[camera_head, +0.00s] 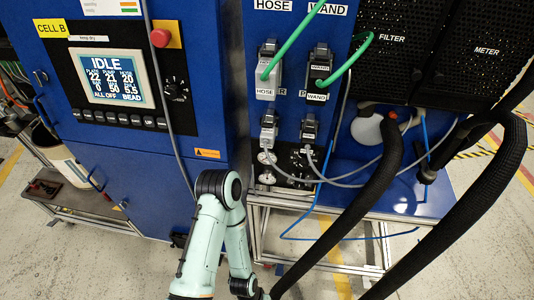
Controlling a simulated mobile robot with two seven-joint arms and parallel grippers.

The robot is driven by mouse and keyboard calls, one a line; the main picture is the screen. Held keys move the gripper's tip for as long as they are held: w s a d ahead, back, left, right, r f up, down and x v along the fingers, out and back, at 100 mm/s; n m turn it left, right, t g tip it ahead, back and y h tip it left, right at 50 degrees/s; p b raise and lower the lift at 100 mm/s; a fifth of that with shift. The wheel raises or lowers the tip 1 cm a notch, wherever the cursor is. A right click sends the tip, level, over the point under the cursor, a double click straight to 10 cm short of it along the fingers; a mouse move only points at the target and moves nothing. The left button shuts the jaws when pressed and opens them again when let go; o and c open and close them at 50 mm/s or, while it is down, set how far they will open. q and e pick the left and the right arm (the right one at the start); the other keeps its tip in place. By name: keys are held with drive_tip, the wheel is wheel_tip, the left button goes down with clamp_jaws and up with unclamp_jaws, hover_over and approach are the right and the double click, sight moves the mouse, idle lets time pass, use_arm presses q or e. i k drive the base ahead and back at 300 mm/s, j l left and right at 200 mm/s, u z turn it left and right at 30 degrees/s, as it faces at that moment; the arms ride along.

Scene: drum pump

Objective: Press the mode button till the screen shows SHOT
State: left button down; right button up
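The screen (112,77) on the blue cabinet at the left is lit. It reads IDLE at the top, several numbers below, then ALL OFF and BEAD on the bottom line; SHOT does not show. A row of small dark buttons (120,119) runs just under the screen. Their labels are too small to read, so I cannot tell which is the mode button. A mint-green arm of mine, bent at a dark joint, stands at the bottom centre, well below and right of the buttons. I see no gripper fingers of either arm.
A red mushroom button (160,38) and a black knob (175,89) sit right of the screen. A grey cable (165,100) hangs down past the panel's right side. Cabinet handles (44,116) stick out at left. Thick black hoses (362,200) cross the right side.

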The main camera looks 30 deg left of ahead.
sight(125, 118)
drive_tip(key=u, duration=2.35)
